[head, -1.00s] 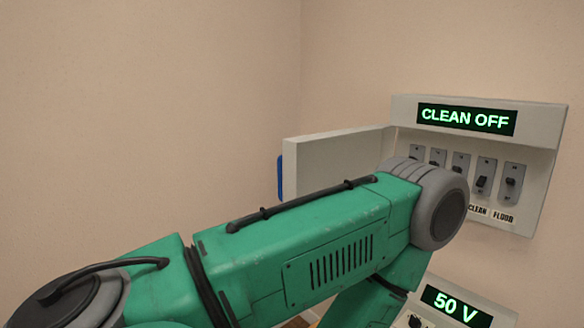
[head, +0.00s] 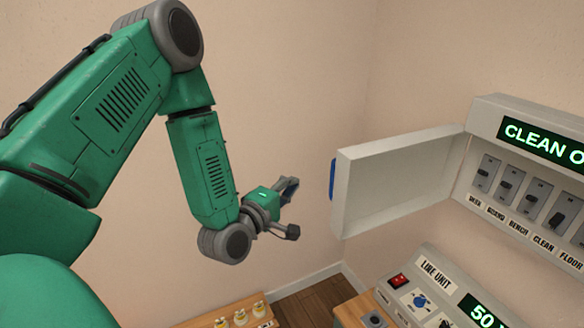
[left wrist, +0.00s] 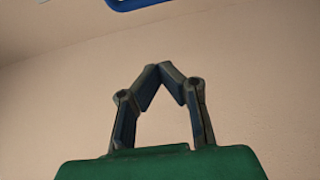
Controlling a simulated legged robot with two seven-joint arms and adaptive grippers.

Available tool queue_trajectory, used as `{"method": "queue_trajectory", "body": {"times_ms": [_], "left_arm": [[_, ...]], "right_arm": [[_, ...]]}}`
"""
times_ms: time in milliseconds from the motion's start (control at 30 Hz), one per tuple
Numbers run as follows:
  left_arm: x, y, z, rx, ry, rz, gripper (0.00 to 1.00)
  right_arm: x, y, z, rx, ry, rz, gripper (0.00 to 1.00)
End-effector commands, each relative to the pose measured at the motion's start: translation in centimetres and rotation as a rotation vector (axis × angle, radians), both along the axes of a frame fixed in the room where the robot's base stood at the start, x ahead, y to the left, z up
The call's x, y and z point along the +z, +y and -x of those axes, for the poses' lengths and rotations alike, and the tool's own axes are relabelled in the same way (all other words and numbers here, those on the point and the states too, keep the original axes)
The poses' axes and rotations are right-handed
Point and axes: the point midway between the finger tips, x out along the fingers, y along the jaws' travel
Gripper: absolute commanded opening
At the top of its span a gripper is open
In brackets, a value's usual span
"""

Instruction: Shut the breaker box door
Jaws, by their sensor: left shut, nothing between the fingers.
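The breaker box (head: 487,132) is on the wall at the right of the head view, with several switches and a lit sign. Its pale door (head: 395,180) is hinged at the left side and stands open, swung out to the left. A blue handle (head: 332,179) is on the door's outer free edge. A blue bar, likely that handle (left wrist: 140,4), shows at the top of the left wrist view. My left gripper (head: 292,208) is left of the door's free edge, apart from it. Its fingers (left wrist: 165,70) meet at the tips, empty. My right gripper is not in view.
Below the box is a console labelled LINE UNIT (head: 436,290) with a red switch, a blue knob and a display. A wooden bench (head: 240,312) with small items is at the bottom. Bare wall lies behind my left gripper.

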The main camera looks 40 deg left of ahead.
Motion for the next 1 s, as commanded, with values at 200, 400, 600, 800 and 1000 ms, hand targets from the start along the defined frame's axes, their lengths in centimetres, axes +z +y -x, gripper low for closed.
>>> {"method": "queue_trajectory", "body": {"times_ms": [200, 400, 600, 800, 1000], "left_arm": [[-0.1, 0.5, -3.3, -0.002, -0.002, -0.001, 0.0], [-0.1, 1.0, -7.6, -0.001, -0.001, -0.002, 0.0], [-0.2, -0.5, -9.3, -0.005, 0.007, 0.0, 0.0], [-0.2, -2.5, -8.7, -0.002, 0.005, -0.001, 0.0], [-0.3, -2.7, -8.6, -0.001, 0.004, -0.001, 0.0]], "right_arm": [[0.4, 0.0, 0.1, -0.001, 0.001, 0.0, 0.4], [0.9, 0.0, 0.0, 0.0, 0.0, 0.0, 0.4], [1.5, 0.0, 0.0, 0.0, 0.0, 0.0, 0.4], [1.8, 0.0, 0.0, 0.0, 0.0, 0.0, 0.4], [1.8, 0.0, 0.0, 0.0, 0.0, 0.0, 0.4]]}}
